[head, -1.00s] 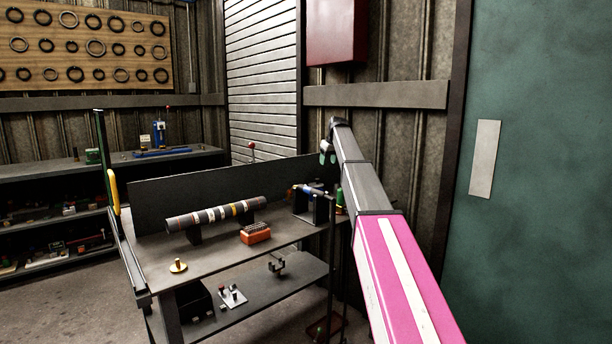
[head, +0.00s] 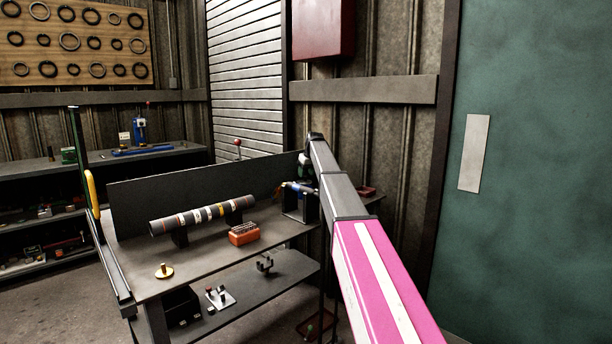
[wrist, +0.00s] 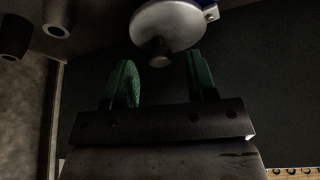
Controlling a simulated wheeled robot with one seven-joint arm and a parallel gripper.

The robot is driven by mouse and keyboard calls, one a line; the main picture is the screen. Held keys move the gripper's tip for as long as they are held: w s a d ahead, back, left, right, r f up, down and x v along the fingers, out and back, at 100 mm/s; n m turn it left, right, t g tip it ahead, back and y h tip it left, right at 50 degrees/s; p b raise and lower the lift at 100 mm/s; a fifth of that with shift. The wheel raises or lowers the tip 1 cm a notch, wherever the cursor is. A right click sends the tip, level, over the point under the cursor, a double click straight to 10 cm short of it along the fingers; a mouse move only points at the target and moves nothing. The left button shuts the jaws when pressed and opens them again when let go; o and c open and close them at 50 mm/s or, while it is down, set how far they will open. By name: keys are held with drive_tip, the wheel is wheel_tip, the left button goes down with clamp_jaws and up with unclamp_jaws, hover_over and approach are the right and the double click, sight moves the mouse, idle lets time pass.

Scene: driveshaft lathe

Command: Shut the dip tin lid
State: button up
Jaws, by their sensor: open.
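In the wrist view, a pale round metal disc with a dark knob (wrist: 172,25), apparently the dip tin lid, is just beyond the fingertips. A bit of blue shows at its upper right edge. My gripper (wrist: 160,75) is open, its two green fingers apart, with the knob between and slightly beyond their tips and no visible grip on it. In the head view my gripper (head: 305,166) is small and dark, above the right end of the bench, near a blue item on a dark stand (head: 295,205). I cannot make out the tin there; my arm covers part of that area.
The bench (head: 200,262) holds a striped shaft (head: 203,214), an orange box (head: 243,234) and a brass piece (head: 163,271). A dark back panel (head: 165,205) rises behind them. A red wall box (head: 323,28) hangs above, and a green door (head: 535,180) stands at right.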

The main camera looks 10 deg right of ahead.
drive_tip(key=shift+w+a+f, duration=0.1)
drive_tip(key=shift+w+f, duration=0.05)
drive_tip(key=shift+f, duration=0.35)
clamp_jaws()
